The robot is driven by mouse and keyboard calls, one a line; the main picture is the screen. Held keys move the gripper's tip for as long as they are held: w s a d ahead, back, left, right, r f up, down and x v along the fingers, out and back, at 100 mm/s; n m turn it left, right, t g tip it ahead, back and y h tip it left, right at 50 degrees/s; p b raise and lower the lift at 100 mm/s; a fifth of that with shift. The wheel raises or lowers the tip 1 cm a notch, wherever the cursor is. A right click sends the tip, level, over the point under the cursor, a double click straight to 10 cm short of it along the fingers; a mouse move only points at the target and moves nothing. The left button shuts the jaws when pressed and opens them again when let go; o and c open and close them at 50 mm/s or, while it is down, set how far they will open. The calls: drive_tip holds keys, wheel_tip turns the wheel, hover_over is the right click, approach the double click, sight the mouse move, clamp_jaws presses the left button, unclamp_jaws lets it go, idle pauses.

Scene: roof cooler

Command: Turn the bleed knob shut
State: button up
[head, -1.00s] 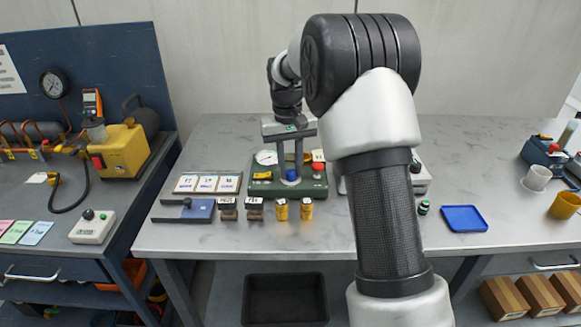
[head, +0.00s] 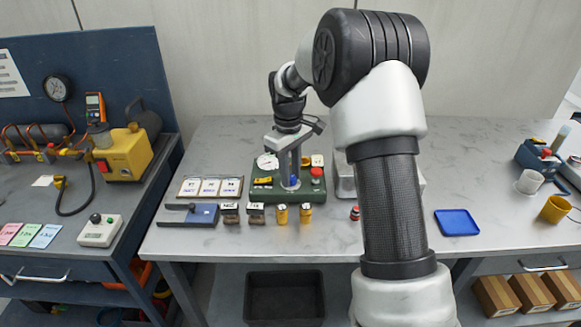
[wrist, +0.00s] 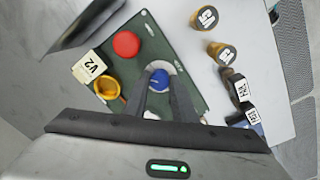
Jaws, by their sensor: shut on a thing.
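The blue bleed knob (wrist: 160,78) sits upright on a green base plate (wrist: 195,98). In the head view, the plate (head: 263,196) stands on the grey worktop and the knob (head: 294,183) is mostly covered by my fingers. My gripper (wrist: 160,88) points down from above and is shut on the blue knob, with one finger on each side of it. In the head view, my gripper (head: 292,180) is seen nearly edge-on.
A red button (wrist: 126,44), a yellow part (wrist: 106,88) and a V2 tag (wrist: 88,67) are close beside the knob. A white dial (head: 267,161) is at the plate's back left. Yellow cylinders (head: 305,213) stand in front. A blue tray (head: 457,222) lies right, with bare worktop around it.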

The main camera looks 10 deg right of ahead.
drive_tip(key=n+p, duration=0.3)
drive_tip(key=n, duration=0.2)
drive_tip(key=shift+r+n, duration=0.15)
drive_tip(key=shift+n, duration=0.15)
drive_tip(key=n+p, duration=0.2)
drive_tip(key=n, duration=0.2)
drive_tip(key=shift+n, duration=0.3)
drive_tip(key=o, duration=1)
drive_tip(key=shift+o, duration=0.2)
wheel_tip(320, 180, up, 17)
drive_tip(key=p, duration=0.1)
drive_tip(key=shift+s+p, duration=0.35)
drive_tip(key=shift+p, duration=0.05)
drive_tip(key=shift+r, duration=0.1)
